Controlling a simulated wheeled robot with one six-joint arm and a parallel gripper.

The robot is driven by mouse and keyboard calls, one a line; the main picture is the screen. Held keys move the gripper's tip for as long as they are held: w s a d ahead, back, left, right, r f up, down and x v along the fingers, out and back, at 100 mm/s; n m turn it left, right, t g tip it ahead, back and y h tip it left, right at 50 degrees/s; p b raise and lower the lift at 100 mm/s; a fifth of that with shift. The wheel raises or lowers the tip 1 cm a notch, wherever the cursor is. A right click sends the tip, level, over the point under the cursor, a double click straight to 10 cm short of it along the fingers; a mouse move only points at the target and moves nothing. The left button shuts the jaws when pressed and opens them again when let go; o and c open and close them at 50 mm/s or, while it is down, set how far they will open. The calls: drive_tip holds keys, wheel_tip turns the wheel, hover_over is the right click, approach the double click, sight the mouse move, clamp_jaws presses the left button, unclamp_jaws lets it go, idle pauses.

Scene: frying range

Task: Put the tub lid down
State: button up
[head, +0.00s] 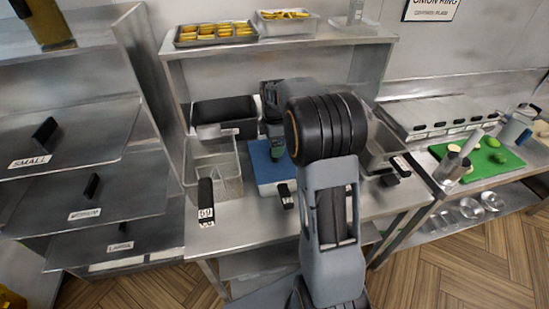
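A flat blue panel (264,168), which looks like the tub lid, shows on the steel counter just left of my arm. Its right part is hidden by the arm, and I cannot tell whether it rests on something or is held above it. My gripper (277,150) points down over the back of the blue panel, partly hidden behind my arm. Its fingers are too small and covered to tell whether they are open or shut. No separate tub can be made out under the panel.
A wire basket (214,168) with a black handle stands left of the panel, with a dark bin (223,112) behind it. A steel pan (382,150) is at the right. Food trays (215,33) stand on the shelf above. A green board (480,165) lies on the right counter.

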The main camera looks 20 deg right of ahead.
drive_tip(key=shift+f+p, duration=0.6)
drive_tip(key=shift+f, duration=1.7)
drive_tip(key=c, duration=1.2)
drive_tip(key=shift+r, duration=0.1)
drive_tip(key=shift+c, duration=0.2)
